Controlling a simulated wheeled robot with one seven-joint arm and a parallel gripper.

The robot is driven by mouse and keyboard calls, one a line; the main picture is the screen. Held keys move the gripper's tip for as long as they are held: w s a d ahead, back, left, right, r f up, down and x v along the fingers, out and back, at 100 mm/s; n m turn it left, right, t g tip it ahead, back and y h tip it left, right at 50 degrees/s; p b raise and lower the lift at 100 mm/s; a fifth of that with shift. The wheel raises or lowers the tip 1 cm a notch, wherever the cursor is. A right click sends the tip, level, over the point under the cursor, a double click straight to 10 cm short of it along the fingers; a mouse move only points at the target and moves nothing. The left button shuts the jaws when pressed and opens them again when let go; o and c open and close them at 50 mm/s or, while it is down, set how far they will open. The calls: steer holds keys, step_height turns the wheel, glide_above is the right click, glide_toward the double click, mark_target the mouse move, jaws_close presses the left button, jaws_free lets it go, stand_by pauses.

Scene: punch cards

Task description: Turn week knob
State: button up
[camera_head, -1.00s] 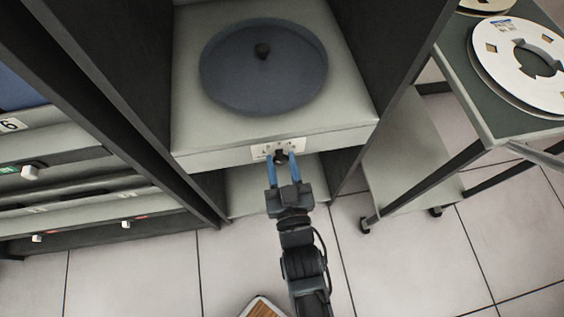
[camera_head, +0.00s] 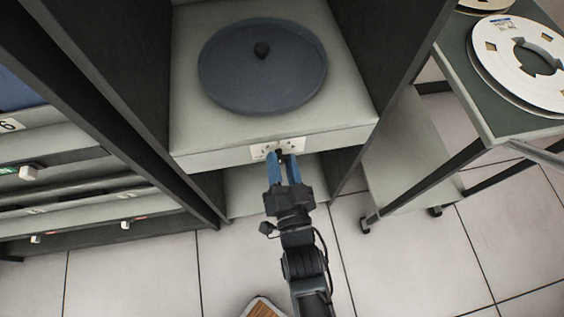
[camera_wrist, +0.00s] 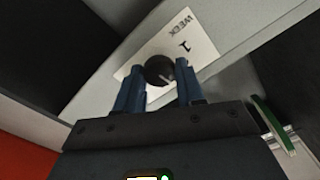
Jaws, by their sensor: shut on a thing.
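The week knob (camera_wrist: 158,70) is a round black knob with a pale pointer line. It sits on a white label plate (camera_wrist: 196,38) marked "WEEK" and "1". In the head view the plate (camera_head: 264,152) is on the front edge of the grey shelf, and the knob is mostly hidden by the fingers. My gripper (camera_wrist: 158,80) has its blue fingers on either side of the knob and is shut on it. In the head view my gripper (camera_head: 281,160) reaches up to the plate from below, looking rolled.
A dark round disc (camera_head: 262,68) lies on the grey shelf (camera_head: 190,135) above the knob, between dark side walls. A cart (camera_head: 490,110) with white reels (camera_head: 525,60) stands at right. A drawer cabinet (camera_head: 60,190) is at left.

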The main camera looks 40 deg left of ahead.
steer(key=shift+m, duration=0.9)
steer(key=o, duration=1)
steer(key=v, duration=0.7)
steer(key=shift+s+d, duration=0.25)
steer(key=shift+d, duration=0.05)
